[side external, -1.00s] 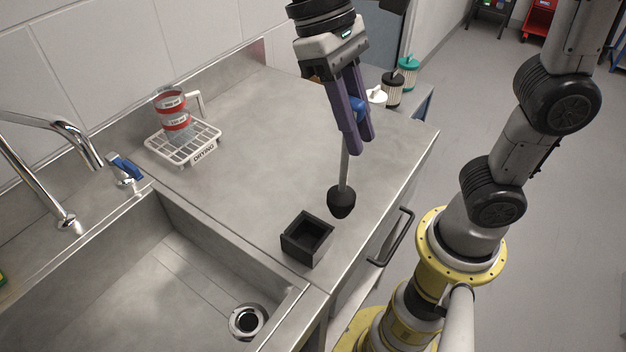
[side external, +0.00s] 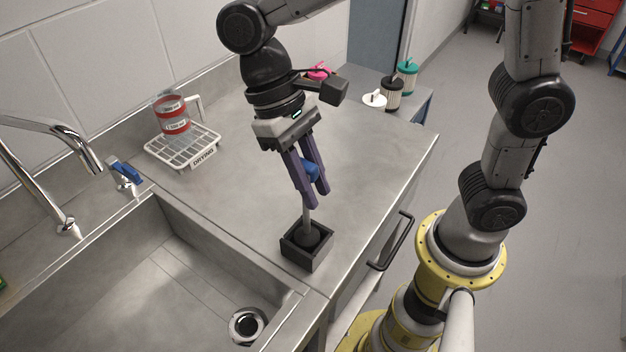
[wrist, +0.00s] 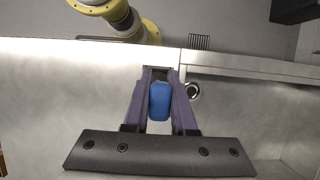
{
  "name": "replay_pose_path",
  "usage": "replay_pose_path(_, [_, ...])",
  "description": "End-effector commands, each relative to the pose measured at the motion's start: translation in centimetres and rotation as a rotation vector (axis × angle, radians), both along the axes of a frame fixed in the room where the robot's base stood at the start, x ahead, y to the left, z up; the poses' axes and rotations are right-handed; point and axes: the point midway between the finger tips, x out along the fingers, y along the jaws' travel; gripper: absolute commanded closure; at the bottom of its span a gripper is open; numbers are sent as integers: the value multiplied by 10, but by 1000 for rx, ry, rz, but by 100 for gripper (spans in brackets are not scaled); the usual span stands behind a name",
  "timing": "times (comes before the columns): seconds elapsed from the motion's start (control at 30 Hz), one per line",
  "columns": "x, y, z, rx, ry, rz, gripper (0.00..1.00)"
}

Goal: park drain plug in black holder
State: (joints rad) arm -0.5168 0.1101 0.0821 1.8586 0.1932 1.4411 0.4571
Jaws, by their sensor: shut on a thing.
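The drain plug (side external: 308,236) has a black rounded stopper, a thin grey rod and a blue handle (side external: 311,168). Its stopper is down inside the square, open-topped black holder (side external: 293,256) on the steel counter; whether it touches the holder's floor is hidden. The rod looks close to upright. My gripper (side external: 311,198), with purple fingers, is shut on the blue handle above the holder. In the wrist view the blue handle (wrist: 160,101) lies between my fingers (wrist: 159,76), and it hides most of what is below it.
The sink with its drain (side external: 247,325) is left of the holder. A white drying rack (side external: 182,150) with a red-banded measuring cup (side external: 173,113) stands at the back. The counter behind the holder is clear.

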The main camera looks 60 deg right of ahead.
Motion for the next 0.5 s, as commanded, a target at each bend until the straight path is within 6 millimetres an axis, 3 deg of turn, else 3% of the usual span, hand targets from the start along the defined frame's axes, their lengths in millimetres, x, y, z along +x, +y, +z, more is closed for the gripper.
replay_pose_path(0.2, [0,0,-3,0,1,0,100])
replay_pose_path(0.23, [0,0,-3,0,1,0,70])
replay_pose_path(0.3, [0,0,-3,0,1,0,58])
replay_pose_path(0.37, [0,0,-3,0,1,0,47])
replay_pose_path(0.5, [0,0,-3,0,0,0,46])
